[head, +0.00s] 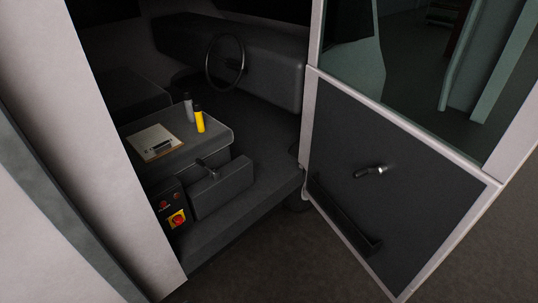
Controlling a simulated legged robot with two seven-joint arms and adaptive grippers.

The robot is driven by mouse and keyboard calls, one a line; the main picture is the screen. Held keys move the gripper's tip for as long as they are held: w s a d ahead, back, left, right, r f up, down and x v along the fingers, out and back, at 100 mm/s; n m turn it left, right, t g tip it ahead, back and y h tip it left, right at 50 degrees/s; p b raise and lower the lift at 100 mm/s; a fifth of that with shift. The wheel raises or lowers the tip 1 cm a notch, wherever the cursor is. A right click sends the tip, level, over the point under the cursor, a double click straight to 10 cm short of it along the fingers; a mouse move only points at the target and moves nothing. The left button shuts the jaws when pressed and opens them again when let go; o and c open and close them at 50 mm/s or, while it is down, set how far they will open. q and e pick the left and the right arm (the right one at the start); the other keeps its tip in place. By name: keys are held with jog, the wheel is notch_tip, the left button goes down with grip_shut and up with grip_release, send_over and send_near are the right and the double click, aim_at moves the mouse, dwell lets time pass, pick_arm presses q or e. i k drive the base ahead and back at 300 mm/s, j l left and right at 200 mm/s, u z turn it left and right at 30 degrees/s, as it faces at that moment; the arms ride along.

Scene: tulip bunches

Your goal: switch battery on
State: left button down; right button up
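A dark switch panel (170,207) sits low at the left of the open vehicle doorway, beside the seat base. On it is a red rotary switch on a yellow plate (177,218). Above that is a small red button or light (164,204). The position of the red switch is too small to tell. Neither of my grippers shows in the head view.
The cab door (390,190) stands open at the right, with a handle (371,171). A seat (190,143) holds a clipboard (155,142), a yellow bottle (200,122) and a grey bottle (188,107). A lever (208,168) stands beside the seat. The doorway floor is clear.

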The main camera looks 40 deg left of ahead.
aim_at(178, 220)
jog(key=l+u, duration=0.15)
jog(key=u, duration=2.3)
jog(key=k+j, duration=0.05)
